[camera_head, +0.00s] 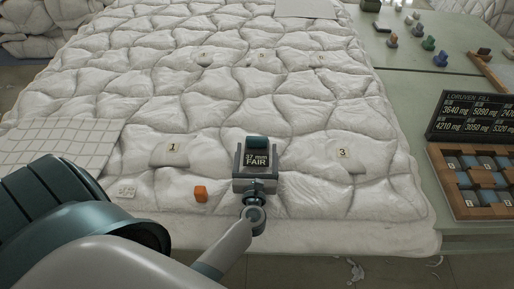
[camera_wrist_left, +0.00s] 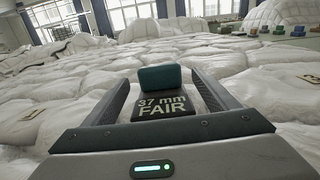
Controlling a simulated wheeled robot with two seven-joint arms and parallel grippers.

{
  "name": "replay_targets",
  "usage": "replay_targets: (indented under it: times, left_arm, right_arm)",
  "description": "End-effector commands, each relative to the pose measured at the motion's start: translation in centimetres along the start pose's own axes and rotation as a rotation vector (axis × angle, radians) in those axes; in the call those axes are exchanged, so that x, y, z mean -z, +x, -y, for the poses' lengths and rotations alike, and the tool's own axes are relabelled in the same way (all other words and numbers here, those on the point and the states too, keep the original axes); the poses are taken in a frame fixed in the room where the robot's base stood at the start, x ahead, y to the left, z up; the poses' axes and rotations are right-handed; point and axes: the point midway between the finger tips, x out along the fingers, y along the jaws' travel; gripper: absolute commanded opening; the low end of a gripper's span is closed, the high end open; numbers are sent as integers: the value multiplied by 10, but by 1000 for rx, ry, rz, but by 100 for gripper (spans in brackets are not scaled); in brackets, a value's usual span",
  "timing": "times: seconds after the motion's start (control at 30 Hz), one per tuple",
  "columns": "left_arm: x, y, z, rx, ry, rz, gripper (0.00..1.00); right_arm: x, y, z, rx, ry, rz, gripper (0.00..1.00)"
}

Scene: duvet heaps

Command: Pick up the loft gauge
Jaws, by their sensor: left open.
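The loft gauge (camera_head: 257,157) is a dark block with a teal top, and its face reads "37 mm FAIR". It sits on the white quilted duvet (camera_head: 210,110) near the front edge. My left gripper (camera_head: 256,167) is open, with its jaws around the gauge on both sides. The wrist view also shows the gauge (camera_wrist_left: 162,106) between the two open fingers of the left gripper (camera_wrist_left: 165,98). Whether the fingers touch it I cannot tell. My right gripper is not in view.
A dark sign (camera_head: 475,115) and a wooden tray (camera_head: 437,178) stand at the right.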

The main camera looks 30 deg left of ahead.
Motion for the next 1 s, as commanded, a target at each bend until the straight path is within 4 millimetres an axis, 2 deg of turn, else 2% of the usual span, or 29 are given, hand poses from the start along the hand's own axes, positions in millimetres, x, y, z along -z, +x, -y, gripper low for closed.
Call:
replay_targets:
  times: [0.1,0.3,0.87,1.0]
  left_arm:
    - [-4,19,0,0,2,2,80]
    - [-2,40,0,0,2,0,80]
    - [0,44,0,0,0,0,80]
    - [0,44,0,0,0,0,47]
  right_arm:
    - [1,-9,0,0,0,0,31]
    - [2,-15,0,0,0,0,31]
    - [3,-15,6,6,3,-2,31]
    - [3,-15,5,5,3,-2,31]
